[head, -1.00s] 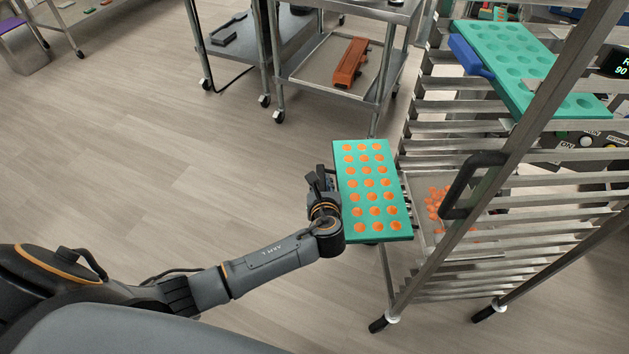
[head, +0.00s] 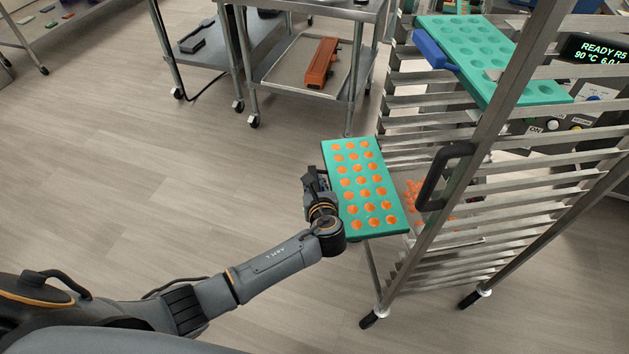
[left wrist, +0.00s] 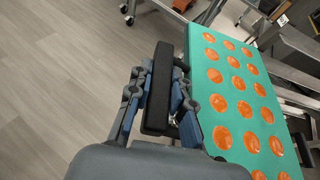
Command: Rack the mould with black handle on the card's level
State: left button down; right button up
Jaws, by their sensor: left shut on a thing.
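A teal mould with orange-filled cavities (head: 348,181) is held out at the left side of the rack. It fills the right half of the left wrist view (left wrist: 205,130). My left gripper (head: 318,190) is shut on its black handle (left wrist: 163,88), with fingers on both sides of it. The mould's right edge is beside or just at the rack's opening; I cannot tell if it touches a rail. The metal rack (head: 505,85) has several level rails. No card shows clearly. My right gripper is not in view.
A teal mould with a blue handle (head: 480,52) and empty cavities sits high in the rack. A tray with orange pieces (head: 440,233) lies lower in it. A black rack handle (head: 445,175) juts out. A cart with an orange object (head: 320,63) stands behind. Floor at left is clear.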

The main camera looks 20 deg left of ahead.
aim_at(365, 173)
pick_arm(q)
jog(key=shift+d, duration=0.1)
jog(key=shift+w+d+b, duration=0.25)
jog(key=shift+w+d, duration=0.25)
jog(key=shift+d, duration=0.4)
jog(key=shift+w+d+b, duration=0.25)
jog(key=shift+w+d, duration=0.2)
jog(key=shift+d, duration=0.4)
jog(key=shift+w+d, duration=0.25)
jog(key=shift+d, duration=0.25)
jog(key=shift+w+d+f+b, duration=0.1)
jog(key=shift+w+d+b, duration=0.55)
jog(key=shift+d, duration=0.5)
jog(key=shift+w+d+f+b, duration=0.1)
jog(key=shift+w+d+b, duration=0.55)
jog(key=shift+d, duration=0.55)
jog(key=shift+w+d+f+b, duration=0.1)
jog(key=shift+w+d+b, duration=0.3)
jog(key=shift+d+b, duration=0.6)
jog(key=shift+w+d+r, duration=0.1)
jog(key=shift+w+d, duration=0.15)
jog(key=shift+d, duration=0.5)
